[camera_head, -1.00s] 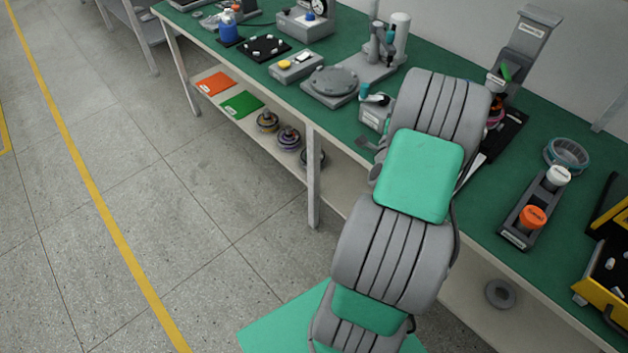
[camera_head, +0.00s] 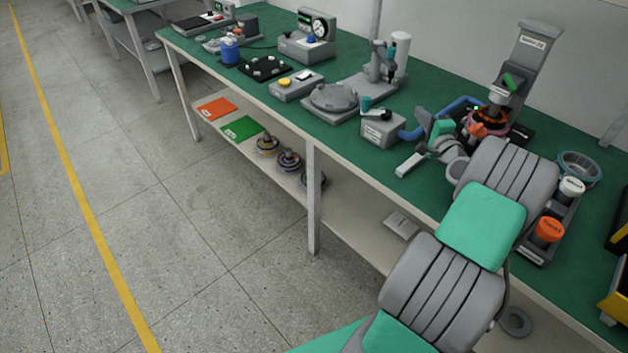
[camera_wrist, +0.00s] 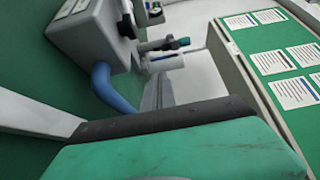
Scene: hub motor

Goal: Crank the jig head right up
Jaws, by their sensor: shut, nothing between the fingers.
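The jig (camera_head: 530,50) is a tall grey labelled post near the back of the bench. Its pale head (camera_head: 498,96) sits low on the post, with a green lever, above an orange and pink wound part (camera_head: 484,124). A grey labelled box (camera_head: 380,130) stands left of it, with a small teal-knobbed crank (camera_head: 366,104) on top. In the wrist view the box (camera_wrist: 92,38) is close at upper left and the teal knob (camera_wrist: 181,43) points right. My gripper (camera_head: 410,165) is shut and empty, beside the box at the bench's front edge. Its tips are partly unclear.
A blue hose (camera_head: 455,104) runs from the box toward the jig. A round grey plate (camera_head: 333,97) lies left of the box. The floor at left is free.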

